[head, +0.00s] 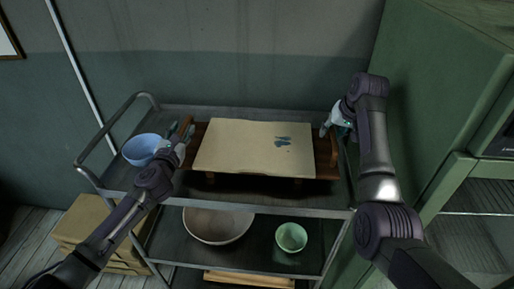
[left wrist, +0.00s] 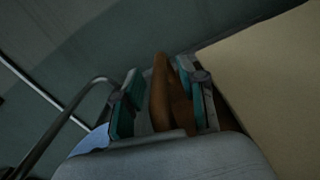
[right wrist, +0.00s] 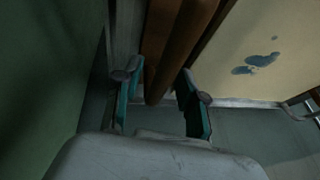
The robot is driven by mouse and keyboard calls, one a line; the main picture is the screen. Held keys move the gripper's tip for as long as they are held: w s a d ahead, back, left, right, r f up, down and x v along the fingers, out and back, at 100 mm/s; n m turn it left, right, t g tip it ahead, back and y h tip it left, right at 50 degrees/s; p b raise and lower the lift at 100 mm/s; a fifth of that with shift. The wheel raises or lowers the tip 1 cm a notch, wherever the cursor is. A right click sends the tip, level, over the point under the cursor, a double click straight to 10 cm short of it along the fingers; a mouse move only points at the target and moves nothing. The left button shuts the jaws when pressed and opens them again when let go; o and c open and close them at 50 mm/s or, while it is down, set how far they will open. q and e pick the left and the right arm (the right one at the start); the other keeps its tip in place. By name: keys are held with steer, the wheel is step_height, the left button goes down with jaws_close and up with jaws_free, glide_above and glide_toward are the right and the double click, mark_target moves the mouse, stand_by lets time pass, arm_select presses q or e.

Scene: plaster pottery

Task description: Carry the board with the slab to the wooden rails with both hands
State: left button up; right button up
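A brown wooden board (head: 326,171) bears a flat cream slab (head: 245,150) with a few blue-grey marks. It is over the cart's top shelf, with dark shadow under its front edge. Small wooden ends show beneath it; I cannot tell whether these are the rails. My left gripper (head: 184,136) is open around the board's left handle, which shows between the fingers in the left wrist view (left wrist: 170,95). My right gripper (head: 337,127) is open, with the right handle (right wrist: 160,80) between its fingers. Gaps show beside both handles.
A blue bowl (head: 141,149) stands left of the board, close to my left gripper. The metal cart (head: 330,200) has a large pale bowl (head: 218,226) and a green bowl (head: 291,237) on its lower shelf. A green cabinet (head: 440,90) stands close at right.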

arm_select(q)
jaws_close()
arm_select(e)
jaws_close()
